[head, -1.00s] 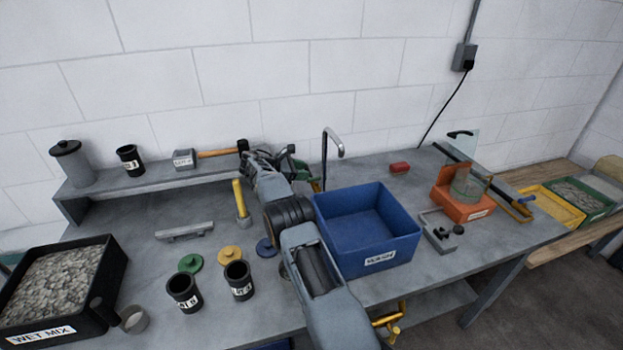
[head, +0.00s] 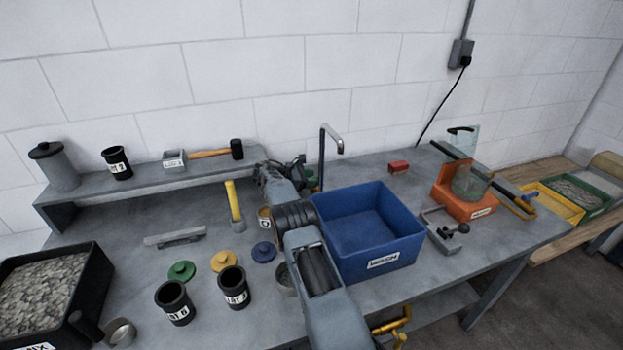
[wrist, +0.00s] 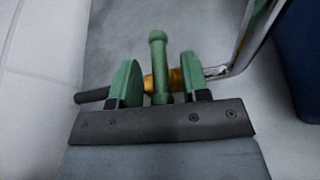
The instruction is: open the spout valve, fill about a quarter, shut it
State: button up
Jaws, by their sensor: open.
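The chrome spout (head: 330,135) stands behind the blue bin (head: 370,228), its bent end at the top. In the wrist view its pipe (wrist: 243,50) joins a brass valve body (wrist: 178,80) with a green lever (wrist: 158,52). My gripper (wrist: 160,82) is open. Its two green-padded fingers stand either side of the lever, with gaps visible on both sides. In the head view my gripper (head: 292,175) is at the rear of the bench left of the spout, partly hidden by my arm, and the valve is mostly hidden. I cannot see any liquid.
Two black cups (head: 233,288), coloured lids (head: 182,272) and a yellow-handled tool (head: 234,205) lie left of my arm. A rear shelf (head: 135,190) carries a hammer (head: 215,153). An orange holder (head: 465,200) is right of the bin.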

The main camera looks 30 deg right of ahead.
jog(key=shift+d+f, duration=0.2)
jog(key=shift+d, duration=0.2)
grip_shut()
